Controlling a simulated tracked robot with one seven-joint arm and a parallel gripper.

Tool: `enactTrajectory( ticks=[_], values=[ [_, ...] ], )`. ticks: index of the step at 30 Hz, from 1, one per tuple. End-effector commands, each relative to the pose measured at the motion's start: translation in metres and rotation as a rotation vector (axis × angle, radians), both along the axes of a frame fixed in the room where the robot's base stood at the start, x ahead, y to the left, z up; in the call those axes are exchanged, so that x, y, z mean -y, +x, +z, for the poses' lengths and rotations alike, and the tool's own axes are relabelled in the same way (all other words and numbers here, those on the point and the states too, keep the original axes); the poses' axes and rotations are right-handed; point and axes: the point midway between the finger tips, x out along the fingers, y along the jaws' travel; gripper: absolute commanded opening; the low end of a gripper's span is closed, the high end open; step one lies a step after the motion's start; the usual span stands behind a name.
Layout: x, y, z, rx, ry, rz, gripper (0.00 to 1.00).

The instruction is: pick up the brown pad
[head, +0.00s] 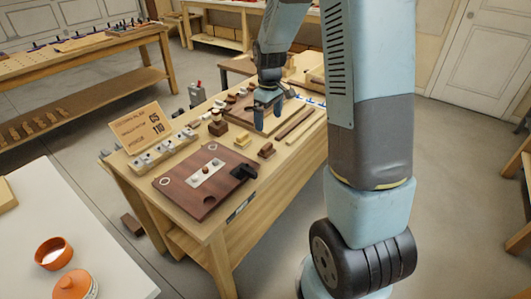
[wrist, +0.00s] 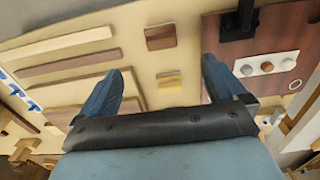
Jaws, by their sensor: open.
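The brown pad (head: 266,150) is a small square block lying on the wooden bench (head: 225,228), near its front edge and to the right of a dark red-brown board. In the wrist view the brown pad (wrist: 160,36) lies beyond my fingertips, between them in picture width. A lighter tan block (head: 242,139) lies close by; in the wrist view the tan block (wrist: 169,80) shows between the fingers. My gripper (head: 268,115) is open and empty, pointing down above the bench, farther back than the pad. It also shows in the wrist view (wrist: 163,68).
The red-brown board (head: 190,198) carries a pale plate with knobs and a black latch (head: 243,172). Long wooden strips (head: 297,122) lie to the right of the pad. A sign (head: 140,128) stands at the bench's left. Small bare bench areas surround the pad.

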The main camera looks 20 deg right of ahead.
Motion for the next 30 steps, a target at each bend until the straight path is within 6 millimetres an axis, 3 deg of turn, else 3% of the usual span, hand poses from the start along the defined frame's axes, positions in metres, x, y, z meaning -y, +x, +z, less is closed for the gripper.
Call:
enactTrajectory(
  ticks=[5,15,25,30],
  values=[
    [0.0,0.002,-0.018,-0.007,0.0,0.007,0.98],
    [0.0,0.001,-0.074,-0.007,0.0,0.007,0.98],
    [-0.001,0.001,-0.096,-0.006,-0.001,0.006,0.98],
    [-0.002,0.001,-0.118,-0.007,0.0,0.004,0.98]
  ],
)
